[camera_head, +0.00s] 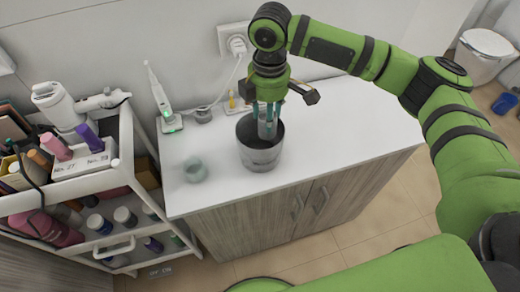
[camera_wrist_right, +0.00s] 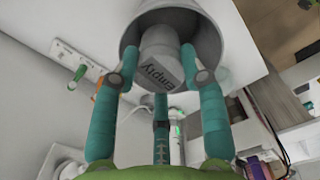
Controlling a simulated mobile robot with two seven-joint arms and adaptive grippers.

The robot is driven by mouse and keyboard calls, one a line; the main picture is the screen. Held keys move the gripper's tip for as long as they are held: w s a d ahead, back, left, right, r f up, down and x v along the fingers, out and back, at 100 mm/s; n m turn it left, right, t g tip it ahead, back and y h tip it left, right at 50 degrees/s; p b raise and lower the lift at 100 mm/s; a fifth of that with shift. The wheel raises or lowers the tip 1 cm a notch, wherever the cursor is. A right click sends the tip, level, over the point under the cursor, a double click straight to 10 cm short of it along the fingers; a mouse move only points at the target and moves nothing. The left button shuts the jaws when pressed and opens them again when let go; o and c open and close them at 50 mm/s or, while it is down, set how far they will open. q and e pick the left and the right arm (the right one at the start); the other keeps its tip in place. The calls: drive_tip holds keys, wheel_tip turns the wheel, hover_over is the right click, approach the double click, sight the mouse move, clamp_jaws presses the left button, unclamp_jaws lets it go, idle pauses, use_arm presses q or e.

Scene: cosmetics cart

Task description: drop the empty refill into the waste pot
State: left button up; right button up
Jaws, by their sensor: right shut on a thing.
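The waste pot (camera_head: 261,158) is a grey, open-topped cylinder standing upright on the white cabinet top. My right gripper (camera_head: 267,108) points down over its mouth, shut on the empty refill (camera_head: 266,129), a small grey cylinder. The refill's lower part is inside the pot's opening. In the right wrist view the refill (camera_wrist_right: 160,55) carries the printed word "Empty" and sits between the teal fingers, with the waste pot's wall (camera_wrist_right: 211,45) around it. Whether the refill touches the pot's bottom cannot be seen. My left gripper is not in view.
A small glass jar (camera_head: 195,170) stands left of the pot on the cabinet top (camera_head: 345,125). A white device on a lit green stand (camera_head: 171,122) and a power strip are behind. A loaded cart (camera_head: 80,180) stands at left. The cabinet top's right side is clear.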

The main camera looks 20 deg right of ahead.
drive_tip(key=o, duration=0.9)
wheel_tip(320, 180, up, 12)
drive_tip(key=shift+s+f, duration=0.1)
idle(0.6)
